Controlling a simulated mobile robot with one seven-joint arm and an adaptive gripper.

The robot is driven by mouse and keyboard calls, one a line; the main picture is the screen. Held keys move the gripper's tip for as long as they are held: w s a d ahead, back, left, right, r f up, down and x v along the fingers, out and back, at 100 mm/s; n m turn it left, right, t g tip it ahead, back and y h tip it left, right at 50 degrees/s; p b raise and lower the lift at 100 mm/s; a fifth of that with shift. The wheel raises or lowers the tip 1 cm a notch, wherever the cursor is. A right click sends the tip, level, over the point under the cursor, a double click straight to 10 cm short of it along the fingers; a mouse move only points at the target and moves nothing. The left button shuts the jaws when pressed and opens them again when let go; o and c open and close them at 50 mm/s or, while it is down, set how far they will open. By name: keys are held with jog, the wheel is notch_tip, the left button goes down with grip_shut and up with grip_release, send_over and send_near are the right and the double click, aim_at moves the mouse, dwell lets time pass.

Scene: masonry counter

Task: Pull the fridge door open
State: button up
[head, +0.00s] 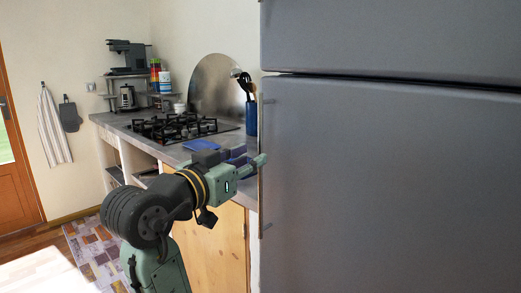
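The grey fridge fills the right side of the head view. Its large lower door (390,190) is shut, with a dark seam between it and the upper door (395,38). A thin vertical handle (261,165) runs along the left edge of the lower door. My gripper (262,161) is at that handle's middle height, its fingers pointing right. The fingertips overlap the handle in the picture. I cannot tell whether they touch it or how far apart they are.
A masonry counter (106,118) behind my arm carries a gas hob (172,127), a blue utensil holder (251,118) and a blue item (200,144). Wooden cabinet doors (215,250) stand below, left of the fridge. A patchwork rug (92,250) lies on the floor at left.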

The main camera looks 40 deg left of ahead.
aim_at(259, 153)
jog(key=w, duration=0.5)
jog(key=shift+a+p, duration=0.3)
jog(key=shift+p, duration=0.1)
jog(key=shift+c, duration=0.6)
grip_shut()
